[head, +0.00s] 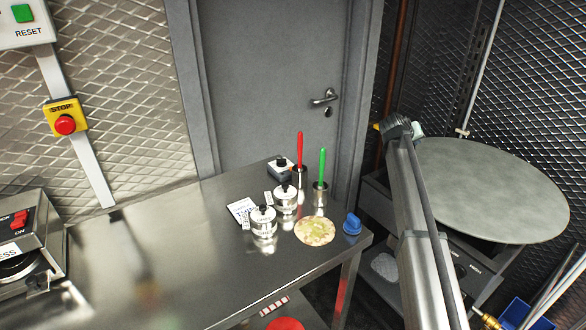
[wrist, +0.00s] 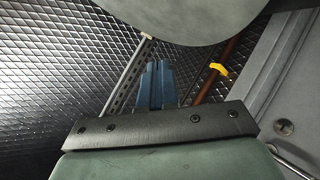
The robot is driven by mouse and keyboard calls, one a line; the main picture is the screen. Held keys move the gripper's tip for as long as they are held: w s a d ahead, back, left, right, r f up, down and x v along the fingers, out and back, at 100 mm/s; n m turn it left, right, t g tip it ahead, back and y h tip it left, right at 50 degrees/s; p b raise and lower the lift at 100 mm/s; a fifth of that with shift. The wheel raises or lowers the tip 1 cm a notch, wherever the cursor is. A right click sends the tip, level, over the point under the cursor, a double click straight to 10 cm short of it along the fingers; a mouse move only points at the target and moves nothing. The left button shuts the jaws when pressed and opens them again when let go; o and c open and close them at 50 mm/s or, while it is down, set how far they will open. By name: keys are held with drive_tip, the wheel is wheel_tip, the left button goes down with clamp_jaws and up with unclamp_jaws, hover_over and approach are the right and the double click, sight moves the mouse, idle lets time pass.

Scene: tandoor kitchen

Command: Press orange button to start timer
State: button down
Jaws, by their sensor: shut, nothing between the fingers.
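No orange button can be made out in either view. A small box with a dark knob on top (head: 281,168) stands at the back of the steel table; I cannot tell whether it is the timer. My gripper (wrist: 155,66) shows in the wrist view with its two blue fingers together, shut and empty. In the head view my arm rises right of the table, and its end is up by the round grey disc, well apart from the table items. The fingers cannot be made out there.
The steel table (head: 180,250) holds two lidded pots (head: 264,222), red (head: 300,150) and green (head: 322,168) handled tools in cups, a flatbread (head: 315,231) and a blue object (head: 352,223). A round grey disc (head: 500,190) is right. A red stop button (head: 65,125) is on the wall.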

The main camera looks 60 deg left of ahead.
drive_tip(key=s+a+r, duration=0.3)
drive_tip(key=s+a, duration=0.8)
drive_tip(key=s, duration=0.2)
drive_tip(key=g, duration=0.3)
hover_over(289, 170)
drive_tip(key=shift+s+d+r, duration=0.1)
drive_tip(key=shift+d+r, duration=0.1)
drive_tip(key=shift+d, duration=0.05)
drive_tip(key=shift+f, duration=0.1)
drive_tip(key=shift+f, duration=4.3)
drive_tip(key=shift+f, duration=0.85)
drive_tip(key=shift+r, duration=0.9)
